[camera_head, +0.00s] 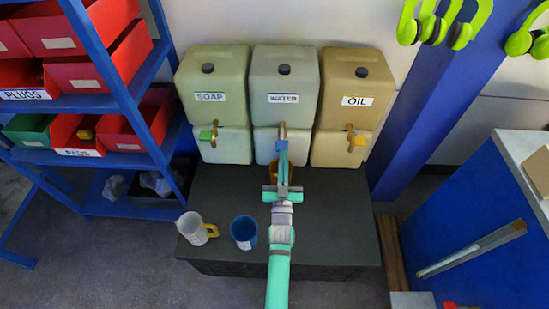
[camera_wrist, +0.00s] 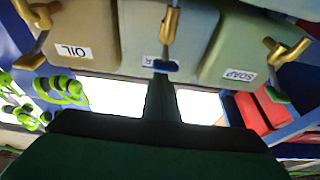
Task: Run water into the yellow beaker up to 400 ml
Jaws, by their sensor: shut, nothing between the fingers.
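The water container (camera_head: 284,90) stands in the middle of three labelled containers, with a brass tap (camera_head: 282,129) on its front. The tap's blue handle (camera_wrist: 166,66) shows in the wrist view at the tip of my closed fingers; I cannot tell whether they touch. My gripper (camera_head: 283,155) is shut and empty in front of the water tap. An amber-yellow vessel (camera_head: 299,175), apparently the yellow beaker, stands below the tap, mostly hidden behind my gripper. Its water level and any stream are not visible.
The soap container (camera_head: 211,85) and oil container (camera_head: 355,85) flank the water. A white jug (camera_head: 192,229) with a yellow handle and a blue cup (camera_head: 243,232) stand at the front left of the dark bench (camera_head: 340,225). The bench's right side is clear.

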